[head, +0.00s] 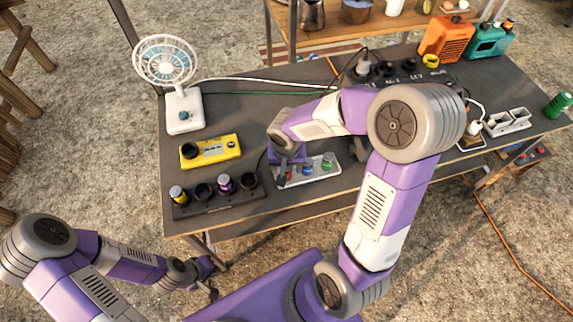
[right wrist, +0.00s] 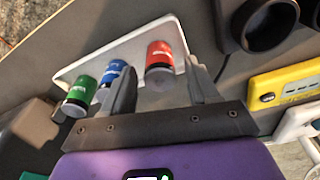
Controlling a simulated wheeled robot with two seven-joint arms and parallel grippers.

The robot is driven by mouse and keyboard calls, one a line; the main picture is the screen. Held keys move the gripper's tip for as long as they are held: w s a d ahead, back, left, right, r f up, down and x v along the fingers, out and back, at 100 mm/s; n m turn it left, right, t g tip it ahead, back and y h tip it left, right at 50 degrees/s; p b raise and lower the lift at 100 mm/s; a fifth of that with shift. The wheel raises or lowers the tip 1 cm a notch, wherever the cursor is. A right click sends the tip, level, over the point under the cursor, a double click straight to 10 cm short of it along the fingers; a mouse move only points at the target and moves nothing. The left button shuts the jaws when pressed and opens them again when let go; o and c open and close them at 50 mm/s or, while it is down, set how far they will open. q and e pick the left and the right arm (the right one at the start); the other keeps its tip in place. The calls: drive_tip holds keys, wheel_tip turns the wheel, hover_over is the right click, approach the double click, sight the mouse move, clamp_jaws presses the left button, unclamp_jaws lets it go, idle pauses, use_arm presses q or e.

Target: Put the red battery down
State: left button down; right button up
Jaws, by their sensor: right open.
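The red battery (right wrist: 159,62) stands on the white tray (right wrist: 100,62) in the right wrist view. My right gripper (right wrist: 163,80) is open, with one finger on each side of the red battery's near end; I cannot tell if they touch it. In the head view my right gripper (head: 286,170) is over the left end of the tray (head: 322,179) and mostly hides the red battery. A blue battery (right wrist: 112,78) and a green battery (right wrist: 82,93) are on the same tray. My left gripper (head: 212,281) is open and empty, off the table's front edge.
A dark socket block (head: 215,197) holding a yellow and a purple battery is left of the tray, with a yellow meter (head: 211,151) behind it. A white fan (head: 183,110) stands at the back left. More sockets, plugs and an orange box (head: 446,39) are at the back right.

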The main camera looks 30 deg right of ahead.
sight(287, 171)
use_arm(q)
wheel_tip(287, 171, up, 4)
drive_tip(key=p, duration=0.4)
drive_tip(key=shift+r, duration=0.25)
use_arm(e)
wheel_tip(287, 171, up, 12)
drive_tip(key=s, duration=0.1)
drive_tip(key=shift+s+a, duration=0.15)
drive_tip(key=shift+a, duration=0.2)
